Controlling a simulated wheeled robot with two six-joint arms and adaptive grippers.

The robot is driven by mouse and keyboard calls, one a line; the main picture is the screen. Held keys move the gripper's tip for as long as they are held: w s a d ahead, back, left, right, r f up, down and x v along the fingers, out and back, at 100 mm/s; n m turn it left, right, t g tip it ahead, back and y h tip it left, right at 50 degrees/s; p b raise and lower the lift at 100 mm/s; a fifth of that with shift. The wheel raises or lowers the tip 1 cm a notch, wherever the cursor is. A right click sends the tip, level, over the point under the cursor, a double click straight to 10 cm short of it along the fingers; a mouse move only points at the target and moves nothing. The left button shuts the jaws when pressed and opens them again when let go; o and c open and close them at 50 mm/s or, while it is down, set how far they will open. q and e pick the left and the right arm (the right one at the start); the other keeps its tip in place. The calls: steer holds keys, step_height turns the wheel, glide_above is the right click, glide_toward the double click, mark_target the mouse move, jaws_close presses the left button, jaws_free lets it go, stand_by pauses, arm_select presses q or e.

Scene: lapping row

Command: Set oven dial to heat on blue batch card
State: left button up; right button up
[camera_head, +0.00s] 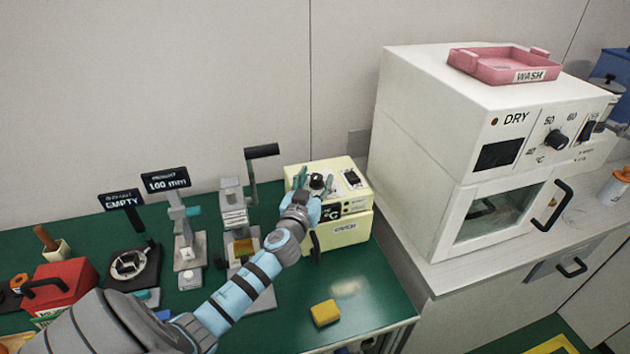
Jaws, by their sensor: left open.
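A small cream oven (345,231) stands at the back right of the green bench, with a label on its front, a °C panel and a black switch on its sloped top. A dark round dial (317,181) shows on that top. My left gripper (315,184) is open over the oven top, its fingers on either side of the dial. I cannot tell whether they touch it. The dial's setting is hidden or too small to read. I cannot make out a blue batch card. My right gripper is not in view.
A large white DRY cabinet (420,140) with its own dial (556,140) stands at the right, with a pink WASH tray (490,70) on top. A yellow block (325,313) lies on the bench. Stands, signs and a red box (70,285) fill the left.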

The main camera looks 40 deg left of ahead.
arm_select(q)
jaws_close()
steer(key=h, duration=0.1)
steer(key=m+h, duration=0.1)
steer(key=m+t+h, duration=0.1)
steer(key=shift+a+f, duration=0.1)
steer(key=shift+a, duration=0.15)
steer(key=m+h+p, duration=0.2)
steer(key=h+p, duration=0.1)
steer(key=shift+a+r, duration=0.1)
steer(key=shift+r, duration=0.3)
steer(key=shift+f+m+h, duration=0.1)
steer(key=shift+m+h, duration=0.2)
steer(key=shift+h, duration=0.3)
steer(key=shift+f, duration=0.2)
jaws_free()
